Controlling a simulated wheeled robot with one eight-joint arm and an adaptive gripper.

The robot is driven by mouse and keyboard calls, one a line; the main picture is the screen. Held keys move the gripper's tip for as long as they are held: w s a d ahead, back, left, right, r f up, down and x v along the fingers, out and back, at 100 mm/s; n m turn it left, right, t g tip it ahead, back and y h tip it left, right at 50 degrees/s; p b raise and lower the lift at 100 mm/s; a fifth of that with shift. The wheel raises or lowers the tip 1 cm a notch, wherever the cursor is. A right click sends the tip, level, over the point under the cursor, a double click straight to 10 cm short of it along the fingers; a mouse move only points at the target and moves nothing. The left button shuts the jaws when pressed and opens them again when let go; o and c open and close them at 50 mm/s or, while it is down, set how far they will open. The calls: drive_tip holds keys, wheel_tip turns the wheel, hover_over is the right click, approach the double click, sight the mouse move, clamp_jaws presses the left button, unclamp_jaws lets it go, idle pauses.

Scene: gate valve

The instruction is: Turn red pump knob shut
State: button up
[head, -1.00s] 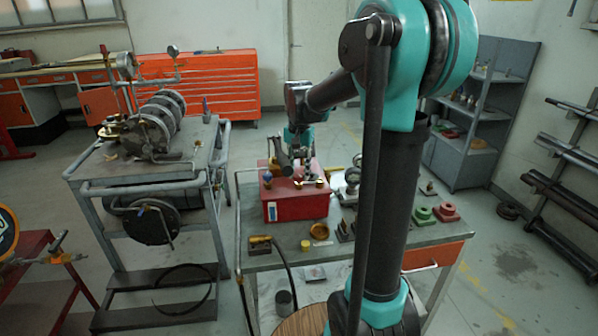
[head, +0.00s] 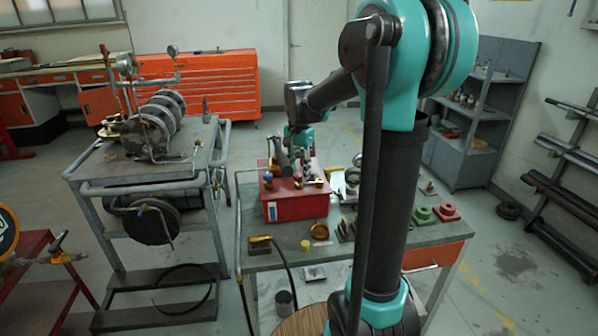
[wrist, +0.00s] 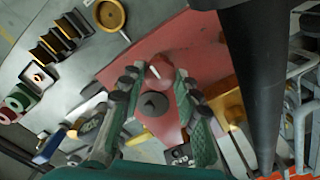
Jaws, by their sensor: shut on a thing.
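The red pump box (head: 290,209) stands on the bench; its red top (wrist: 198,38) fills the middle of the wrist view. My gripper (wrist: 159,78) points down at this top, one green-padded finger on each side of a small red knob (wrist: 159,69). The fingers are closed in on the knob, though the exact contact is hard to see. A dark round piece (wrist: 153,105) shows between the fingers, nearer my palm. In the head view my gripper (head: 305,172) is over the box top, and the knob cannot be made out there.
Brass fittings (wrist: 229,100) and a yellow handle (wrist: 143,137) sit close to my fingers. The bench also holds a brass cup (head: 320,231), green and red blocks (head: 446,211) and a yellow-handled tool (head: 260,239). A pipe cart (head: 95,185) stands to the left.

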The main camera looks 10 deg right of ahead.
sight(299, 175)
drive_tip(key=o, duration=1.2)
drive_tip(key=shift+c, duration=0.2)
drive_tip(key=shift+r, duration=0.1)
wheel_tip(299, 175, up, 12)
drive_tip(key=shift+s, duration=0.1)
